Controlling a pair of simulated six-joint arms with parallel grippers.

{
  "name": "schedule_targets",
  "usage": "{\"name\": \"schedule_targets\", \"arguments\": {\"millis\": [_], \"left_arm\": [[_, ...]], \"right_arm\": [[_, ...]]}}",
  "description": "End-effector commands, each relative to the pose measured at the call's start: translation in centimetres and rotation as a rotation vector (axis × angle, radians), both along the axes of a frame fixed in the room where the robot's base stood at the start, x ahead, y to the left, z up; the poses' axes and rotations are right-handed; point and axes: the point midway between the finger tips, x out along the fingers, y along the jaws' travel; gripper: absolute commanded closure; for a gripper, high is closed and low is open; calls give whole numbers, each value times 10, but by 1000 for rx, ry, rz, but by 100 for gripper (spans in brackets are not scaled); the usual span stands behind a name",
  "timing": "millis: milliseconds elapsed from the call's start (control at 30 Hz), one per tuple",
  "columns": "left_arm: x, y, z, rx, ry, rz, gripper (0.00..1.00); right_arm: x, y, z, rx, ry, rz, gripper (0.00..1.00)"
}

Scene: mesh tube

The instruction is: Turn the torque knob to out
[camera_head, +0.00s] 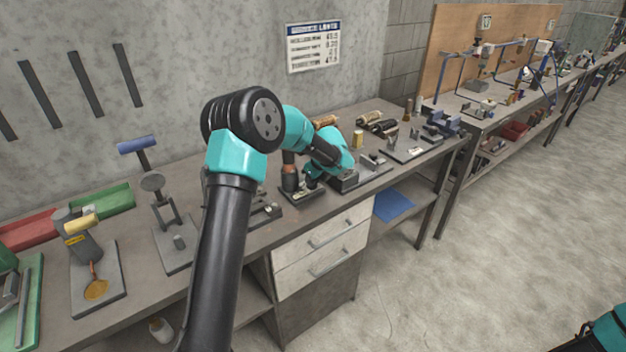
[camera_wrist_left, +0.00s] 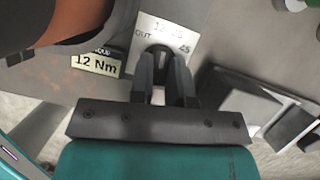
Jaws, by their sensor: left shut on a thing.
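The torque knob (camera_wrist_left: 157,49) is a small dark part in front of a white dial plate (camera_wrist_left: 178,33) in the left wrist view. The plate shows "OUT" at its left and "45" at its right; the other marks are hard to read. My left gripper (camera_wrist_left: 162,60) is shut on the knob, which is mostly hidden between the fingers. Which mark the knob points to cannot be told. A tag reading "12 Nm" (camera_wrist_left: 96,63) is left of the plate. In the head view my left gripper (camera_head: 312,182) is down at an orange and dark device (camera_head: 290,172) on the bench.
The workbench (camera_head: 130,208) carries several fixtures, including a grey stand (camera_head: 171,240) and a yellow-handled tool (camera_head: 82,225). Drawers (camera_head: 322,245) are below. A teal part of my right arm shows bottom right.

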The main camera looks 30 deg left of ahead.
Motion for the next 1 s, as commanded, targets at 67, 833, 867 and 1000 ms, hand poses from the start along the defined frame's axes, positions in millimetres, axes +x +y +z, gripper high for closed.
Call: {"name": "schedule_targets", "arguments": {"millis": [67,833,867,1000], "left_arm": [[-1,0,-3,-1,3,-1,100],[-1,-2,5,0,0,-3,57],[-1,-3,8,0,1,-4,57],[-2,-10,24,0,-2,-4,57]], "right_arm": [[0,0,0,0,0,0,57],[0,0,0,0,0,0,57],[0,0,0,0,0,0,57],[0,0,0,0,0,0,57]]}}
